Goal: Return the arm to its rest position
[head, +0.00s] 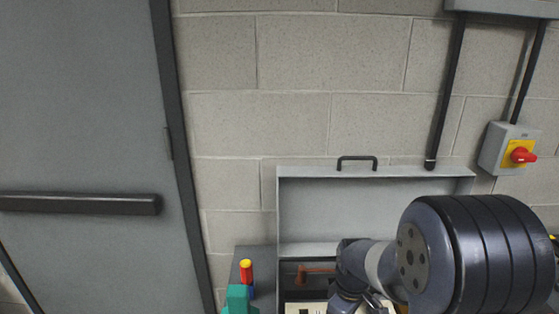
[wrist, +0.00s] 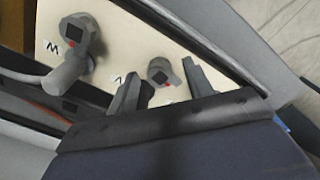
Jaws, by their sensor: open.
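My arm (head: 465,250) reaches in from the lower right in the head view, over an open grey box. My gripper (wrist: 162,69) is open, with its two dark fingers apart in the wrist view. A small grey knob (wrist: 160,72) with a red mark, beside a letter like V, shows between the fingertips; I cannot tell whether they touch it. A larger grey handle (wrist: 72,65), by a letter W, stands to the left on the cream panel (wrist: 118,45). In the head view, the fingers are partly cut off at the bottom edge.
The box's raised lid (head: 375,210) stands behind my arm, with a black handle (head: 357,160) on top. A teal object (head: 238,298) and a red-and-yellow item (head: 246,270) are at its left. A red switch (head: 522,155) is on the wall. A grey door (head: 80,110) fills the left.

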